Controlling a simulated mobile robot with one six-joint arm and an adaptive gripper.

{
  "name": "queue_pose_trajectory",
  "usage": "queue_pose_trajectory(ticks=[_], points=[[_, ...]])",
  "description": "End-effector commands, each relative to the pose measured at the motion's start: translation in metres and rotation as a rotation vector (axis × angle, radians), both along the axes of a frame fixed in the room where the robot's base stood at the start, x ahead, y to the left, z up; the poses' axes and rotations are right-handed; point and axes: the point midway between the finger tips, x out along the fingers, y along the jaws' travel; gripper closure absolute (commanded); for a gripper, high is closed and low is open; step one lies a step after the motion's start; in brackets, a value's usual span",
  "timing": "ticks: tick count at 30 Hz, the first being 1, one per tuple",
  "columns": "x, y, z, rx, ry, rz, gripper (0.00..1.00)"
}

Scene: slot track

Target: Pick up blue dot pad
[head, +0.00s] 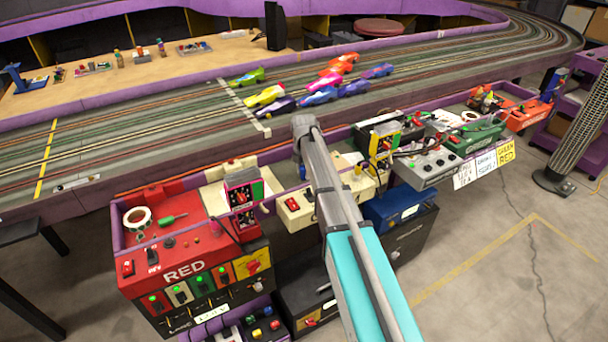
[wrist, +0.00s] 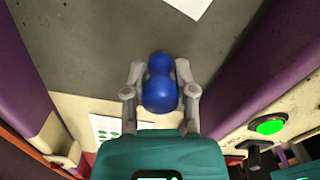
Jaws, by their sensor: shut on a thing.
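In the wrist view, my gripper (wrist: 161,88) is shut on a blue rounded object (wrist: 160,92). The object has two smooth lobes, a smaller one toward the top of the picture and a larger one between the fingers. No flat pad shape shows on it, so I cannot tell whether it is the blue dot pad. A white sheet with green dots (wrist: 108,129) lies below, left of the gripper. In the head view, my arm hides the gripper and most of what it holds.
A red control station (head: 185,270) with a white tape roll (head: 137,217) stands left of my arm. Other control boxes (head: 426,166) stand to the right. Purple walls (wrist: 265,70) border the space under the gripper. The slot track (head: 180,120) with several cars lies behind.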

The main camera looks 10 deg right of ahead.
Motion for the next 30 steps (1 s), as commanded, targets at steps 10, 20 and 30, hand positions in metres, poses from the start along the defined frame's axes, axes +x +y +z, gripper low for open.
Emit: queue_pose_trajectory(ticks=[10,20,30], points=[[0.000,0.000,0.001,0.000,0.000,0.000,1.00],[0.000,0.001,0.016,0.000,0.000,0.001,1.00],[-0.014,0.003,0.050,0.000,0.000,0.001,1.00]])
